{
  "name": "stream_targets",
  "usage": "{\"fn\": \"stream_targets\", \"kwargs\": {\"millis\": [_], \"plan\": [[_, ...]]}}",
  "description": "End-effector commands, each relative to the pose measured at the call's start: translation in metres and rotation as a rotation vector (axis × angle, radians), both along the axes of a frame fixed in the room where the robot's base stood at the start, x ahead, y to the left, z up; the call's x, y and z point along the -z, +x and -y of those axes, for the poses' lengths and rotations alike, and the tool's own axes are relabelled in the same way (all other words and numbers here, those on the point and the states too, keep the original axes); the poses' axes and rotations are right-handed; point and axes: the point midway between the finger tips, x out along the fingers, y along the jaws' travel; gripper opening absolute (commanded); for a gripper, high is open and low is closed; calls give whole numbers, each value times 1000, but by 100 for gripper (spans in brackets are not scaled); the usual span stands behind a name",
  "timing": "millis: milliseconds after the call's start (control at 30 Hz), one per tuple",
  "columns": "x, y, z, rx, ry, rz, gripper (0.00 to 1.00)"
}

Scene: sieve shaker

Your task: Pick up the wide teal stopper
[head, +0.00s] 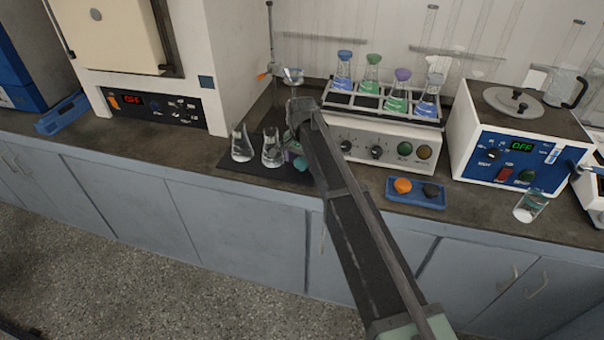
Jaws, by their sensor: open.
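A small teal stopper (301,164) shows on the dark mat (238,170), just left of my forearm and partly covered by it. My gripper (293,147) is open and points down close above the stopper. Its fingers are small and mostly hidden behind my arm, so I cannot tell whether they touch the stopper. A small purple piece (289,156) shows beside the teal one.
Two clear flasks (257,150) stand left of my gripper. A shaker (378,145) with several stoppered flasks is behind my arm. A blue tray (415,203) holds an orange and a black stopper. A water bath (520,150) and a beaker (530,206) stand at right.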

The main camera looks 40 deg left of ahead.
Motion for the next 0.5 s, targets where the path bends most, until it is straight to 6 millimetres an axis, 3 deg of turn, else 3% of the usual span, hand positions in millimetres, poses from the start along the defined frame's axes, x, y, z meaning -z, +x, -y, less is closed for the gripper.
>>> {"fn": "stream_targets", "kwargs": {"millis": [33, 267, 500], "plan": [[14, 0, 0, 0, 0, 0, 79], [9, 0, 0, 0, 0, 0, 77], [9, 0, 0, 0, 0, 0, 41]]}}
